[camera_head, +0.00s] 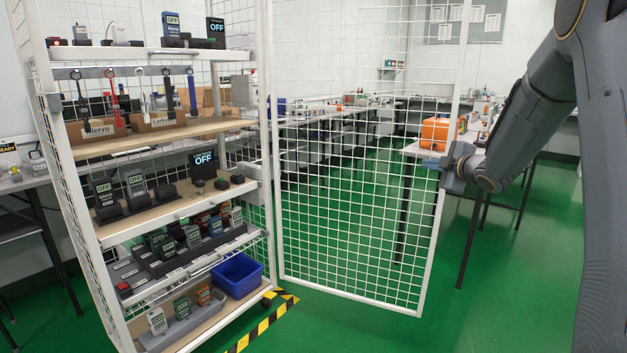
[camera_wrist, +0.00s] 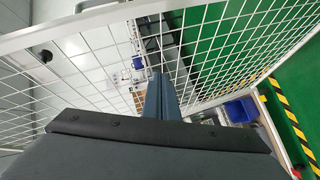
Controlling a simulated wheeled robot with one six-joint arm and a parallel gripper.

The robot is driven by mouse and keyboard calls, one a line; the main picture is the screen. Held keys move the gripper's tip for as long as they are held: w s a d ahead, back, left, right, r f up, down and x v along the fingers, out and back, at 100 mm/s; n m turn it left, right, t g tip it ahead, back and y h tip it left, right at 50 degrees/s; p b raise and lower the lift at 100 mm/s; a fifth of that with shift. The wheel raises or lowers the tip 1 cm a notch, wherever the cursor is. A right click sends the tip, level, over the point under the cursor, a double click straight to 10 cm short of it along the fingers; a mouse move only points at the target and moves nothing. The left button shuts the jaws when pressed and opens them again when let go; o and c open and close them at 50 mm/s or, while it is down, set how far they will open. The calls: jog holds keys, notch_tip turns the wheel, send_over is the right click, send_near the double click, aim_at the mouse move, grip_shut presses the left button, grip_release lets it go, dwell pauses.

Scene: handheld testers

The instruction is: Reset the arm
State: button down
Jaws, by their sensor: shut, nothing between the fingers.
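My gripper (camera_head: 436,163) is at the right in the head view, at the end of my raised arm. It overlaps the outer edge of the open white mesh door (camera_head: 350,298); I cannot tell whether they touch. In the wrist view my gripper's blue-grey fingers (camera_wrist: 162,92) are together with nothing between them, and the mesh of the door (camera_wrist: 80,30) fills much of the picture behind them.
A white caged shelf rack (camera_head: 165,207) with handheld testers stands at the left. A blue bin (camera_head: 237,276) sits on its low shelf. Yellow-black floor tape (camera_head: 262,325) runs by the rack. An orange case (camera_head: 438,133) sits on a bench behind the door. Green floor is open at front right.

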jog(key=s+a+f+m+g+h, duration=0.2)
jog(key=s+a+m+g, duration=0.15)
jog(key=s+a, duration=0.45)
jog(key=s+a+f+m+g+h, duration=0.25)
jog(key=s+a+m, duration=0.3)
jog(key=s, duration=0.55)
jog(key=s+a+f+m+g+y, duration=0.1)
jog(key=s+a+f+g, duration=0.2)
jog(key=s, duration=0.8)
jog(key=s+a+f+m+g, duration=0.1)
jog(key=s+a+m+g, duration=0.3)
jog(key=s, duration=0.6)
jog(key=s+a+f+n+g+y, duration=0.15)
jog(key=s+a, duration=0.35)
jog(key=s, duration=0.6)
jog(key=d+r+m+h+p, duration=0.1)
jog(key=d+r+m+p, duration=0.3)
jog(key=d+r+p, duration=0.5)
jog(key=p, duration=0.8)
jog(key=shift+s+d, duration=0.15)
jog(key=shift+s, duration=0.25)
jog(key=shift+g, duration=0.25)
